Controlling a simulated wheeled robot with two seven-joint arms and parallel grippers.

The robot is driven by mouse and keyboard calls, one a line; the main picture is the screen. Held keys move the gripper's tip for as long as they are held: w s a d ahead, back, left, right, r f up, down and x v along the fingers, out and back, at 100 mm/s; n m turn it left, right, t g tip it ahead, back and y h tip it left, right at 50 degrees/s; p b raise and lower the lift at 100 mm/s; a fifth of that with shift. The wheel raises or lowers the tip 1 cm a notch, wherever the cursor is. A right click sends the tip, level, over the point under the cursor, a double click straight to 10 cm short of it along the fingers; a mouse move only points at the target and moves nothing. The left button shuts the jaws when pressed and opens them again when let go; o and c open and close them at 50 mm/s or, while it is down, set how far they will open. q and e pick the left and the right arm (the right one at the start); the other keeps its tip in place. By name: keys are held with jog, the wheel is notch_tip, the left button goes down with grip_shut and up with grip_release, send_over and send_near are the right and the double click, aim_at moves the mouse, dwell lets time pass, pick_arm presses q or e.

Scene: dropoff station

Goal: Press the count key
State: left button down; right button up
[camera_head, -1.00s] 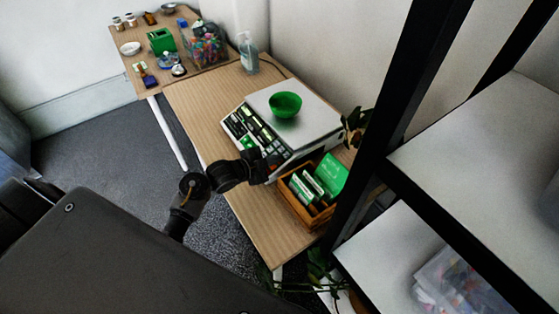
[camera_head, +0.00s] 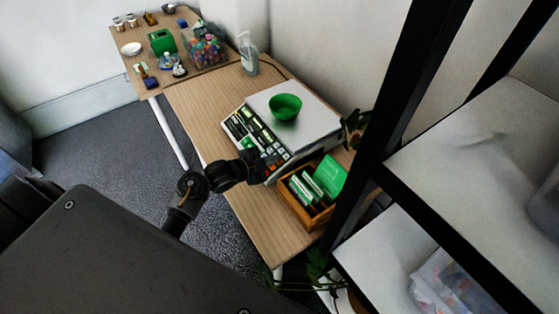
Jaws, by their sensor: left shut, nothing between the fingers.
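A counting scale stands on the wooden table, with a silver weighing plate (camera_head: 312,120) and a slanted key panel (camera_head: 250,132) along its near left side. A green bowl (camera_head: 285,107) sits on the plate. My left gripper (camera_head: 262,162) is shut and empty, at the lower right end of the key panel. Whether its tips touch a key cannot be told. The count key cannot be picked out at this size; the gripper covers part of the panel. My right gripper is not in view.
A wooden box (camera_head: 306,222) with green cards stands right of the gripper, close to the scale. A black-framed shelf (camera_head: 385,130) rises at the right. A clear bottle (camera_head: 249,55) and a bin of colourful pieces (camera_head: 206,50) stand farther back. The table's near strip (camera_head: 215,150) is bare.

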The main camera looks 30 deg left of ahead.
pick_arm(q)
jog(key=r+p, duration=0.1)
jog(key=s+r+p, duration=0.1)
jog(key=r+p, duration=0.1)
jog(key=a+r+p, duration=0.1)
jog(key=p, duration=0.1)
jog(key=shift+s+r, duration=0.3)
jog(key=shift+s, duration=0.1)
dwell(0.7)
